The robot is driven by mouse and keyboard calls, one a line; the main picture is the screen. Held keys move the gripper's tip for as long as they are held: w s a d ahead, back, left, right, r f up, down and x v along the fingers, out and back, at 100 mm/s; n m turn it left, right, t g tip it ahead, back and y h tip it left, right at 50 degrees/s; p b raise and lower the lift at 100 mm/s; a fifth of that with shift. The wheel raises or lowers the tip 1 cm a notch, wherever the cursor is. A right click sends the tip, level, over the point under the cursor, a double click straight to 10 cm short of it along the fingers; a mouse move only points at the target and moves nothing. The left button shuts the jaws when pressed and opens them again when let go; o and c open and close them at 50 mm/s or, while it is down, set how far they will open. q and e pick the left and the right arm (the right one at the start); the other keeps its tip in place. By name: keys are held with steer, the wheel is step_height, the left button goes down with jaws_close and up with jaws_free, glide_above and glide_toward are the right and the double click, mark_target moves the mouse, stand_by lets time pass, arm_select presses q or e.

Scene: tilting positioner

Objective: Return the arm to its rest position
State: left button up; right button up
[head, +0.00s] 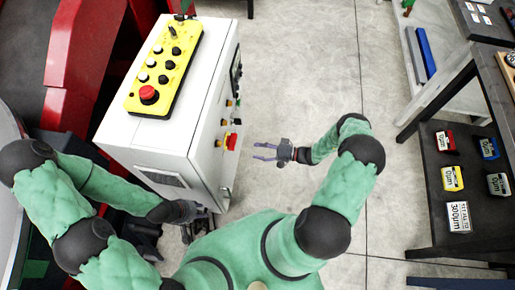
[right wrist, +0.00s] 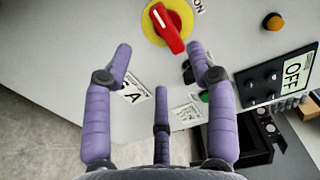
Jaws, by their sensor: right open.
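My right gripper (head: 259,151) is open and empty in the head view, a short gap to the right of the white cabinet's (head: 190,130) side. In the right wrist view its purple fingers (right wrist: 160,65) are spread, with nothing between them. A red rotary handle on a yellow disc (right wrist: 168,28) is on the cabinet face, beyond the fingertips and apart from them. The handle also shows in the head view (head: 231,141). My right arm is bent. My left gripper (head: 185,212) is low beside the cabinet's near bottom edge; its fingers are too unclear to read.
A yellow control box (head: 166,66) with a red emergency button (head: 149,94) lies on the cabinet top. Red machinery (head: 80,65) stands at the left. A dark table (head: 445,215) with several coloured boxes is at the right. The concrete floor (head: 310,70) between is clear.

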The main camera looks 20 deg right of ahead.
stand_by(0.3)
steer(key=s+a+f+n+g+h, duration=0.3)
steer(key=s+a+g+h, duration=0.3)
steer(key=s+a+g, duration=0.7)
step_height(320, 180, up, 6)
steer(key=s+n+t+h, duration=0.1)
steer(key=s+t+h, duration=0.1)
steer(key=h, duration=0.3)
steer(key=shift+s+r+t, duration=0.2)
steer(key=shift+s+t, duration=0.1)
steer(key=shift+t, duration=0.4)
steer(key=shift+s, duration=0.1)
